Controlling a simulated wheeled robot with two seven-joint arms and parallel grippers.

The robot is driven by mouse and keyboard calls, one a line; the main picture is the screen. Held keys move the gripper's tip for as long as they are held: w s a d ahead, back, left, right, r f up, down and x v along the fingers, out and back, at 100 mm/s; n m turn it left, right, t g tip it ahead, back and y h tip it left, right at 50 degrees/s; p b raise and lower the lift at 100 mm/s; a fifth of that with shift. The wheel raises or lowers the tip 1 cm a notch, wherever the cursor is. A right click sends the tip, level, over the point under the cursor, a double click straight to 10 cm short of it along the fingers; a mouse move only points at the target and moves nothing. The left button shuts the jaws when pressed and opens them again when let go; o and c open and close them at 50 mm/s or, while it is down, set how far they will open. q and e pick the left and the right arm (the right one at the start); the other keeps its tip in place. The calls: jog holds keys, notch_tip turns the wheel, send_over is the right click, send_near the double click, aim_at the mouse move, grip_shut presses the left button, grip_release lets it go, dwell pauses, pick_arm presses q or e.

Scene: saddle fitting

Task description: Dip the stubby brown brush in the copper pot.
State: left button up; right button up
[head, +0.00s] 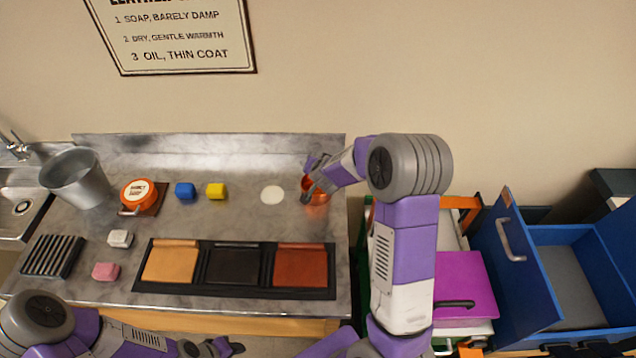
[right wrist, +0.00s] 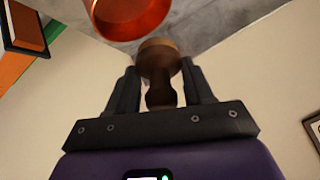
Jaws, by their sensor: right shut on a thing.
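The copper pot (head: 316,197) stands at the right end of the steel worktop, partly hidden behind my right gripper (head: 312,183). In the right wrist view the pot (right wrist: 130,14) shows its orange inside at the top edge. My right gripper (right wrist: 160,92) is shut on the stubby brown brush (right wrist: 160,72), with the wide end pointing away from the gripper. The brush end appears just beside the pot's rim in that view; its height above the worktop is unclear. My left gripper (head: 222,347) is low at the front, off the worktop; its jaw opening is unclear.
A blue open drawer (head: 570,270) is at right.

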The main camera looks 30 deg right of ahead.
jog(key=shift+r, duration=0.1)
dwell(0.5)
notch_tip(320, 180, up, 4)
jog(key=p, duration=0.4)
dwell(0.5)
